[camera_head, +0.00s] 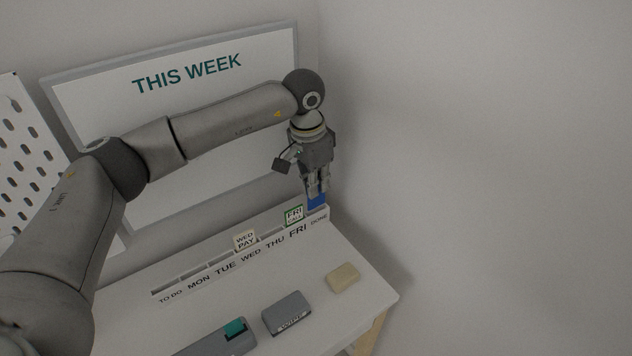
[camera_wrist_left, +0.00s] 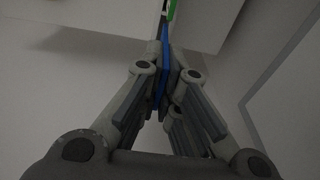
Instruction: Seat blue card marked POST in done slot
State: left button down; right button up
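The blue card (camera_head: 317,201) stands at the right end of the white slotted holder (camera_head: 220,265), at the compartment labelled DONE. Its lower part meets the holder there; I cannot tell how deep it sits. Its POST marking is not readable. My left gripper (camera_head: 318,190) is above the DONE end, fingers pointing down at the card's top. In the left wrist view the blue card (camera_wrist_left: 164,70) shows edge-on between the two fingers, which are closed in on it. My right gripper is not in view.
A FRI CALL card (camera_head: 293,215) and a WED PAY card (camera_head: 245,240) stand in the holder. On the desk lie a grey block (camera_head: 287,312), a beige block (camera_head: 343,277) and a grey tray with a teal piece (camera_head: 235,328). The THIS WEEK board (camera_head: 110,95) is behind.

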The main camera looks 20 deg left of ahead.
aim_at(316, 206)
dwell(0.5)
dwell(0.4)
pick_arm(q)
jog(key=shift+b, duration=0.6)
dwell(0.4)
jog(key=shift+f, duration=0.2)
jog(key=shift+f+b, duration=1.35)
jog(key=shift+f, duration=0.2)
jog(key=shift+f, duration=0.1)
jog(key=shift+f+b, duration=0.3)
jog(key=shift+f, duration=0.15)
jog(key=shift+f+b, duration=0.45)
